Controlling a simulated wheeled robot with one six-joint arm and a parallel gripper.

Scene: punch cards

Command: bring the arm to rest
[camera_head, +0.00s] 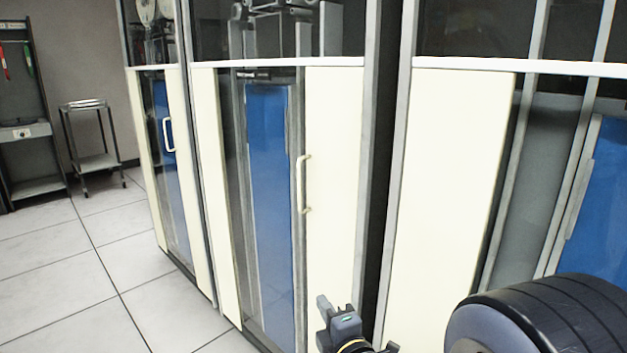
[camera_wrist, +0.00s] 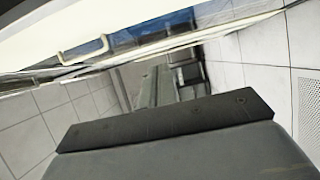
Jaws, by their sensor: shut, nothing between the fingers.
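My gripper shows in the wrist view as a broad grey body with a dark front edge (camera_wrist: 165,122). It is shut, with nothing held. My thick black arm link (camera_head: 545,315) fills the lower right corner. The fingertips cannot be made out clearly in the head view.
Tall cabinets with cream panels (camera_head: 445,180) and blue-backed glass doors stand close ahead. A cream door handle (camera_head: 304,183) sticks out; a handle also shows in the wrist view (camera_wrist: 85,50). Tiled floor (camera_head: 60,290) is clear at left. A small cart (camera_head: 100,160) stands behind.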

